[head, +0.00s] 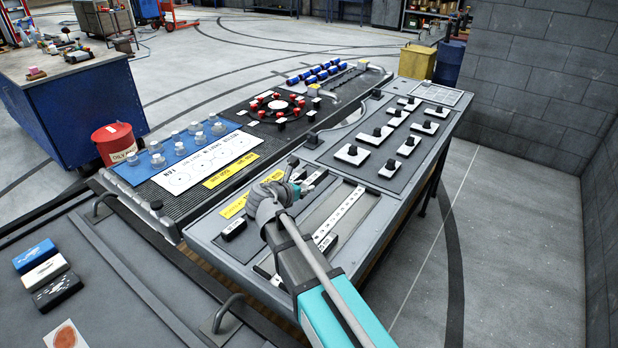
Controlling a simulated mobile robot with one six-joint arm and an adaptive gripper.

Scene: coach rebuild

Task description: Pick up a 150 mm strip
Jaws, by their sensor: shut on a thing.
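My gripper (301,186) is low over the near half of the grey workbench panel, beside the recessed slots. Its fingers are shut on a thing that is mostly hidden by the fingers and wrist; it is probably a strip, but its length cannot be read. A short black piece with a white face (234,229) lies in the panel to the left of my gripper. My forearm covers part of the near slots.
Black-knobbed white blocks (352,154) stand on the panel behind, to the right. A black ribbed mat (210,213) holds red and blue parts. Handles rise from the bench at the near left (222,312). A red bin (115,143) stands on the floor at left.

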